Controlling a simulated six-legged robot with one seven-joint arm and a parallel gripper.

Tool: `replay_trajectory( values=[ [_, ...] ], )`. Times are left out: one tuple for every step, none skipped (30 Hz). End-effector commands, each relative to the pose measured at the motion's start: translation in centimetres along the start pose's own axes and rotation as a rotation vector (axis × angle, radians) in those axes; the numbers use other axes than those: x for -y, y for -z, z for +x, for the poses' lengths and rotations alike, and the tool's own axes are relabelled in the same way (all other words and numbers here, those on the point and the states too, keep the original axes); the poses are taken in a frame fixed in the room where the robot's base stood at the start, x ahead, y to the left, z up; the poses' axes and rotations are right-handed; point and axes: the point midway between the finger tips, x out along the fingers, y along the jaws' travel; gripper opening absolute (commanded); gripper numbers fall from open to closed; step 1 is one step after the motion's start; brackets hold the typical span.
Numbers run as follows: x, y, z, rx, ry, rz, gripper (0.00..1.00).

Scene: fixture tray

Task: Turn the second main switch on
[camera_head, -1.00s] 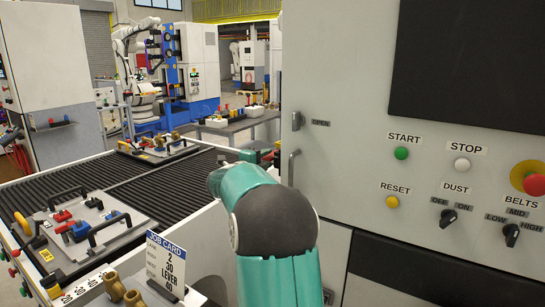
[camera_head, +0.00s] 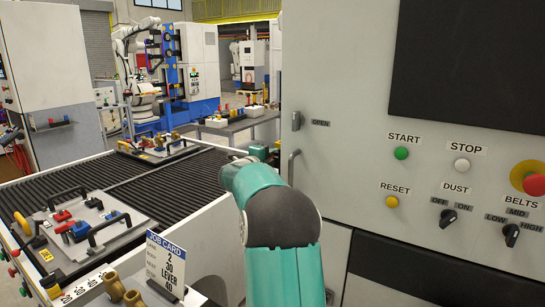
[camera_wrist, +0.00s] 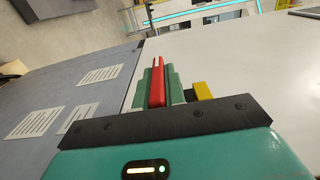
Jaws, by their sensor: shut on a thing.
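In the wrist view, the green fingers of my gripper (camera_wrist: 158,78) are shut on a red bar (camera_wrist: 157,88), which looks like a switch handle. A yellow piece (camera_wrist: 202,90) shows just right of the fingers, partly hidden by my gripper's dark edge. No label for this switch is readable, and I cannot tell its on or off position. In the head view, my gripper (camera_head: 258,152) is beyond my wrist, beside the front of the grey machine cabinet (camera_head: 350,80); its fingertips and the red bar are hidden there.
The cabinet panel carries a START button (camera_head: 401,153), a DUST knob (camera_head: 448,217), a BELTS knob (camera_head: 511,235) and a red stop button (camera_head: 535,184). A roller conveyor (camera_head: 135,185) with a fixture tray (camera_head: 90,245) lies left. A job card (camera_head: 166,266) stands in front.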

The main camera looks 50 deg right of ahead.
Motion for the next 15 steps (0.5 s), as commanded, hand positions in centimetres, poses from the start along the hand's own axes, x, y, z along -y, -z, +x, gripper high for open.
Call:
replay_trajectory(
  values=[
    [0.02,-0.02,-0.03,0.000,-0.004,0.001,0.00],
    [0.02,-0.02,-0.03,0.000,-0.008,0.002,0.00],
    [0.03,-0.03,-0.04,0.000,-0.015,0.002,0.00],
    [0.04,-0.04,-0.04,0.001,-0.021,0.002,0.00],
    [0.05,-0.04,-0.05,0.001,-0.028,0.001,0.00],
    [0.06,-0.03,-0.06,0.000,-0.041,0.003,0.00],
    [0.08,-0.04,-0.07,0.000,-0.051,0.002,0.00],
    [0.09,-0.04,-0.07,0.001,-0.064,0.003,0.00],
    [0.11,-0.06,-0.08,0.001,-0.083,0.003,0.00],
    [0.14,-0.05,-0.08,0.001,-0.098,0.004,0.00],
    [0.16,-0.05,-0.07,0.001,-0.114,0.004,0.00],
    [0.14,-0.06,-0.08,0.001,-0.139,0.005,0.00],
    [0.13,-0.07,-0.08,0.002,-0.158,0.004,0.00],
    [0.16,-0.06,-0.06,0.001,-0.177,0.005,0.00],
    [0.16,-0.06,-0.06,0.001,-0.204,0.005,0.00]
  ],
)
